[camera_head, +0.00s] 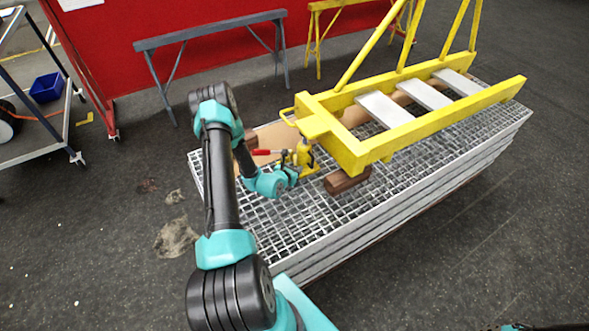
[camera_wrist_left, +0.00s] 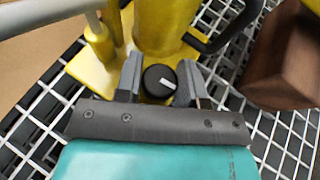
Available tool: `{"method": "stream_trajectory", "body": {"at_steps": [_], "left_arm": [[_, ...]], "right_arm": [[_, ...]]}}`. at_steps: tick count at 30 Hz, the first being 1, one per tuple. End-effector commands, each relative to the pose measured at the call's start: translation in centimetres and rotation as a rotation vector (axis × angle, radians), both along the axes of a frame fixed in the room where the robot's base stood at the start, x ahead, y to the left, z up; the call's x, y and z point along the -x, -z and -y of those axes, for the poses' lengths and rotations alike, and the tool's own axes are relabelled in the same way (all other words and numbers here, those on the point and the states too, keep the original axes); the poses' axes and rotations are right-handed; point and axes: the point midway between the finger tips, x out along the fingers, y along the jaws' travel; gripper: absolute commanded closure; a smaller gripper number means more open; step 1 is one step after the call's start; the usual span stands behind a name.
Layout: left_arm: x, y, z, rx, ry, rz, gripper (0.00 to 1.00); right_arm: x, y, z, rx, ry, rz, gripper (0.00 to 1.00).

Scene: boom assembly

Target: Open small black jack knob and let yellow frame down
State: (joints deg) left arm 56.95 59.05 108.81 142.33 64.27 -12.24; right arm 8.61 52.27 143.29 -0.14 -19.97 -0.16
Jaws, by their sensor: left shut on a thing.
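The yellow jack (camera_head: 303,155) stands on the grating under the near end of the yellow frame (camera_head: 362,152). Its red-tipped handle (camera_head: 262,152) points left in the head view. In the left wrist view the small black knob (camera_wrist_left: 159,80), with a white mark, sits low on the yellow jack body (camera_wrist_left: 163,28). My left gripper (camera_wrist_left: 158,86) has one finger on each side of the knob and is shut on it. In the head view my left gripper (camera_head: 290,174) is at the jack's base, partly hidden by its own wrist. My right gripper does not show clearly.
A brown wooden block (camera_head: 347,180) lies on the grating right of the jack; it also shows in the left wrist view (camera_wrist_left: 287,60). The stacked metal grating (camera_head: 312,226) carries everything. A cardboard-coloured board (camera_head: 275,137) lies behind the jack. Trestles stand behind.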

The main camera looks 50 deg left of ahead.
Motion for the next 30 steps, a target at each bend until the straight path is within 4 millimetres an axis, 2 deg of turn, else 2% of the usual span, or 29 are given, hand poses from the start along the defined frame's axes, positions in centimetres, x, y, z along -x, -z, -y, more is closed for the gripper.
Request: {"method": "stream_trajectory", "body": {"at_steps": [15,26,27,30], "left_arm": [[-0.06,-0.05,0.10,-0.001,-0.273,-0.001,0.88],[-0.04,-0.06,0.03,-0.003,-0.289,-0.001,0.88],[-0.04,-0.06,0.04,-0.003,-0.289,-0.001,0.61],[-0.02,-0.05,0.03,-0.003,-0.289,-0.002,0.52]], "right_arm": [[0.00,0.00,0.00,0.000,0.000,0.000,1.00],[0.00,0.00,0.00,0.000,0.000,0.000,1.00],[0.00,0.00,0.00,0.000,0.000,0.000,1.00],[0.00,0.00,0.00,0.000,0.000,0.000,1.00]]}}
